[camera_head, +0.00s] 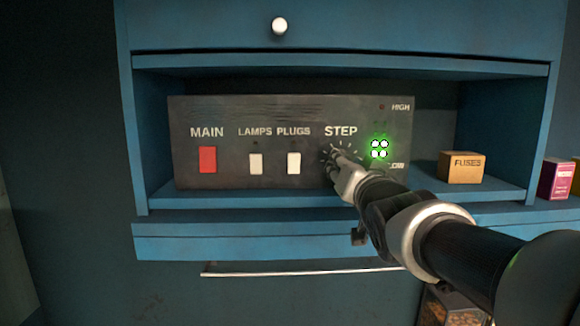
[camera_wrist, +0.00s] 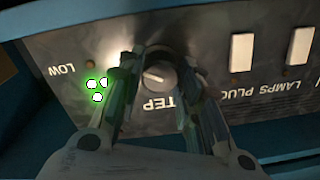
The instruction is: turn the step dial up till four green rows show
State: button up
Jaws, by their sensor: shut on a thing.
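The step dial (camera_wrist: 157,78) is a small grey knob with a pale pointer mark, on the dark panel under the word STEP. My gripper (camera_head: 341,160) reaches in from the lower right and is shut on it. In the wrist view, my gripper's fingers (camera_wrist: 160,66) stand on both sides of the knob. The wrist view shows three of these green lights (camera_wrist: 97,88), next to a finger. The dim HIGH lamp (camera_head: 381,107) is above them. My gripper hides most of the dial in the head view.
The panel (camera_head: 220,115) sits in a blue cabinet bay. It also carries a red MAIN switch (camera_head: 207,160) and white LAMPS (camera_head: 256,164) and PLUGS (camera_head: 293,163) switches. A FUSES box (camera_head: 461,168) stands right of the panel. A purple box (camera_head: 556,180) is further right.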

jog(key=o, duration=1.1)
jog(key=s, duration=1.2)
jog(key=shift+d+f, duration=0.1)
jog(key=shift+d, duration=0.15)
jog(key=shift+f, duration=0.15)
